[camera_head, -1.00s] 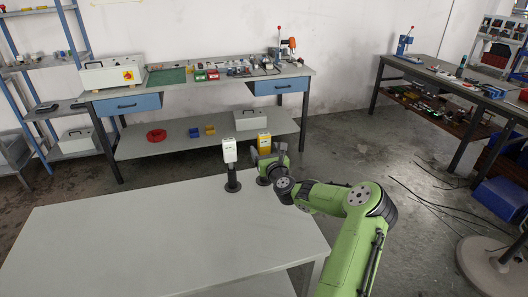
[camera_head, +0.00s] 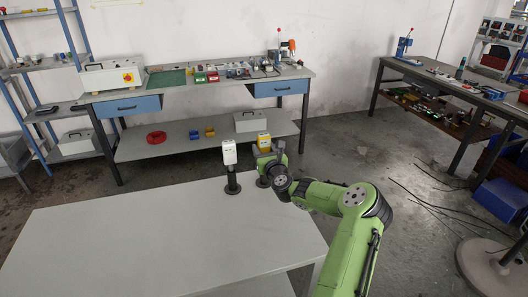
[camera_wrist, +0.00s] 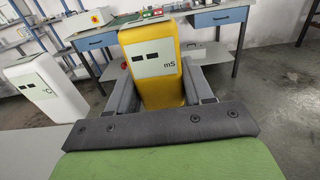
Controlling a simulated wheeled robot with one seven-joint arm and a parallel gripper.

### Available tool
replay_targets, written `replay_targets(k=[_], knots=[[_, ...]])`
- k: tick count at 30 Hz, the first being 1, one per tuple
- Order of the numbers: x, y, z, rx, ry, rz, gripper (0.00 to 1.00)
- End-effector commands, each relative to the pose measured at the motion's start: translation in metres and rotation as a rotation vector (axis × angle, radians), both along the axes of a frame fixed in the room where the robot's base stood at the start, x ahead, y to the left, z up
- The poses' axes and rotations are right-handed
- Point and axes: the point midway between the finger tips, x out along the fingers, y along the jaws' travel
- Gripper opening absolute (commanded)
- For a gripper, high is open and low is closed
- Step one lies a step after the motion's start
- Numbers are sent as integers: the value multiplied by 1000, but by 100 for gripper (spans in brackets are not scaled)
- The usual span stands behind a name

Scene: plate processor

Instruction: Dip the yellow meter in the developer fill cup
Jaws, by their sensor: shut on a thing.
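The yellow meter (camera_head: 264,141) stands upright in a dark round holder (camera_head: 263,182) at the far right edge of the light table. In the wrist view the yellow meter (camera_wrist: 156,66), marked "mS", sits between the two fingers of my gripper (camera_wrist: 160,92). My gripper (camera_head: 268,161) is shut on it in the head view. A white meter (camera_head: 229,152) stands in its own dark stand just to the left; it also shows in the wrist view (camera_wrist: 43,86), marked "°C". I cannot make out a developer fill cup in these views.
The light table (camera_head: 150,235) is bare apart from the two stands. A workbench (camera_head: 215,85) with blue drawers and small items stands behind it. Another bench (camera_head: 450,85) is at the right, with cables on the floor.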

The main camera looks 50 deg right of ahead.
Motion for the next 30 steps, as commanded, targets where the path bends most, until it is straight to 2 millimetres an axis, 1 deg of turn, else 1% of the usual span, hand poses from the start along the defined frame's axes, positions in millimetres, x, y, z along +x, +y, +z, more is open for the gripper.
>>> replay_targets(k=[1,2,3,6,9,30], knots=[[0,0,16,-4,-3,0,19],[0,0,24,-4,-3,-1,19],[0,0,36,-6,-4,-1,19],[0,0,63,-5,-3,0,19],[0,0,83,-4,-3,0,19],[0,0,160,-1,-2,0,19]])
